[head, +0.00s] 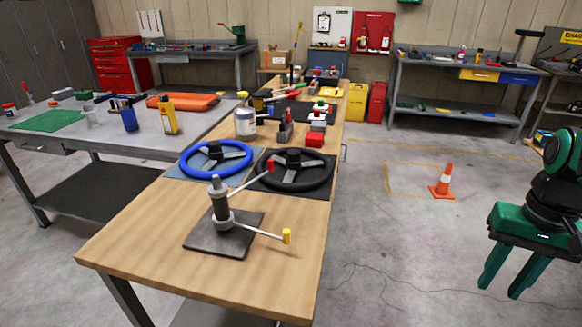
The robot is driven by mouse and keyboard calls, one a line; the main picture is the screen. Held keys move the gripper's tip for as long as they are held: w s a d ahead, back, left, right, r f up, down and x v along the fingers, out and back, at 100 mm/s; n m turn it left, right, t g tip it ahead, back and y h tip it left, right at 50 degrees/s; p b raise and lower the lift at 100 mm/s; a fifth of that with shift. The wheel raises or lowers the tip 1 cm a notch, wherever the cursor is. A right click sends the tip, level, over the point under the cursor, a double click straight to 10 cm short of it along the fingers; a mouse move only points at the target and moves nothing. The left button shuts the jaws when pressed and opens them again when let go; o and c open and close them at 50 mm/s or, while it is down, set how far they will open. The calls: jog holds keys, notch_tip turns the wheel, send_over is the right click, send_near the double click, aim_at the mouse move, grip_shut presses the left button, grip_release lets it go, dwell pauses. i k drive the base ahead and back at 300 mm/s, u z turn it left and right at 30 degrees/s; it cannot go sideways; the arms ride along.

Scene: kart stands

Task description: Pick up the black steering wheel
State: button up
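The black steering wheel (315,180) lies on a dark mat on the wooden table, to the right of a blue steering wheel (251,155) and touching or nearly touching it. A metal post tool with a red-tipped and a yellow-tipped handle (221,208) stands in front of both wheels, and its red tip overlaps the black wheel's left rim in the picture. My gripper (511,278) hangs at the far right, over the floor and well away from the table. Its two green fingers point down, apart and empty.
The wooden table (160,247) holds a paint can (245,124), a red block (315,138) and several tools behind the wheels. A grey workbench (100,132) stands left. An orange cone (443,181) stands on the floor. Floor between table and gripper is clear.

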aim_at(293, 162)
jog(key=z, duration=2.1)
jog(key=i, duration=1.3)
jog(key=u, duration=2.8)
jog(key=i, duration=0.85)
jog(key=u, duration=0.05)
